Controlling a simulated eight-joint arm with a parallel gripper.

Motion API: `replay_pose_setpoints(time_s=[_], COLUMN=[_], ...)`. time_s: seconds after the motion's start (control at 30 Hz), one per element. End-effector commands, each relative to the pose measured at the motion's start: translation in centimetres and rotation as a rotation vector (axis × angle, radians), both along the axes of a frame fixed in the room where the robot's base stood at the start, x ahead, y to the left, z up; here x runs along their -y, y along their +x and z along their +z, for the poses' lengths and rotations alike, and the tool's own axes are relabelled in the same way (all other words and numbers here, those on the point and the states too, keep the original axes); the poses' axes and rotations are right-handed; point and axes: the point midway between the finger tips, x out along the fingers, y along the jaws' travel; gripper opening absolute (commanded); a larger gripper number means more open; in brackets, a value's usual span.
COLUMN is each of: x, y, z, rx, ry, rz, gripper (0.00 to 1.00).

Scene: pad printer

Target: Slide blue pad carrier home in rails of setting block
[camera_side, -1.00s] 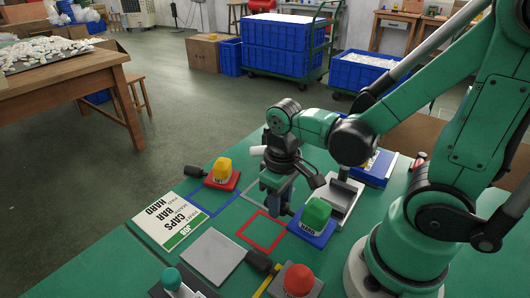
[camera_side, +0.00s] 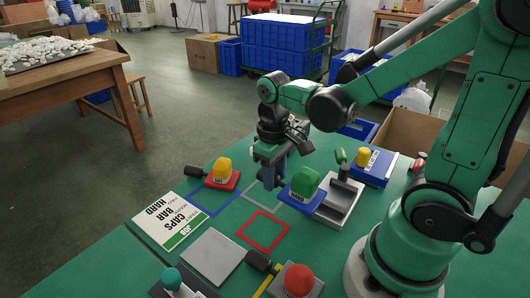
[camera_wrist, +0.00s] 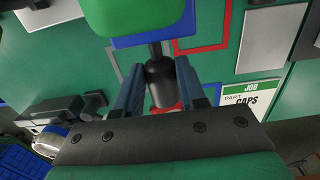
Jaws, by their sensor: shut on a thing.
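My gripper (camera_side: 270,183) is shut on the carrier's handle. In the wrist view, the black handle (camera_wrist: 160,82) runs between my blue fingers (camera_wrist: 158,92), with the blue plate (camera_wrist: 143,40) and green pad beyond. The carrier appears held above the table, at the left of the setting block (camera_side: 335,210). The light grey setting block has a dark green-tipped lever (camera_side: 342,158) at its back. The carrier hides part of the block, so its rails are not clear.
A red carrier with a yellow pad (camera_side: 222,174) stands at left. Red (camera_side: 262,238), blue and grey outlines mark the green table. A blue unit with a yellow knob (camera_side: 372,167) stands behind the block. A grey plate (camera_side: 212,255) and red button (camera_side: 298,280) are in front.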

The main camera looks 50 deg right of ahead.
Motion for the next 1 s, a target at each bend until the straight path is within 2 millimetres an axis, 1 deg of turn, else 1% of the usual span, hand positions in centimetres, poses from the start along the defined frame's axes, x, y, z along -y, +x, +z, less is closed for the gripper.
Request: replay_pose_setpoints(time_s=[0.03,0.2,0.3,0.4,0.53,0.83,1.0], x=[1.2,5.0,6.7,7.8,8.2,8.1,8.1], y=[1.1,3.7,4.5,4.9,5.1,5.1,5.1], z=[0.1,-0.1,-0.3,-0.5,-0.5,-0.6,-1.3], rx=[-0.009,-0.040,-0.053,-0.060,-0.063,-0.063,-0.063], ry=[-0.001,0.001,0.003,0.005,0.006,0.007,0.007], rz=[-0.008,-0.006,-0.003,-0.002,0.001,-0.002,-0.002], gripper=[0.00,0.00,0.00,0.00,0.00,0.00,0.00])
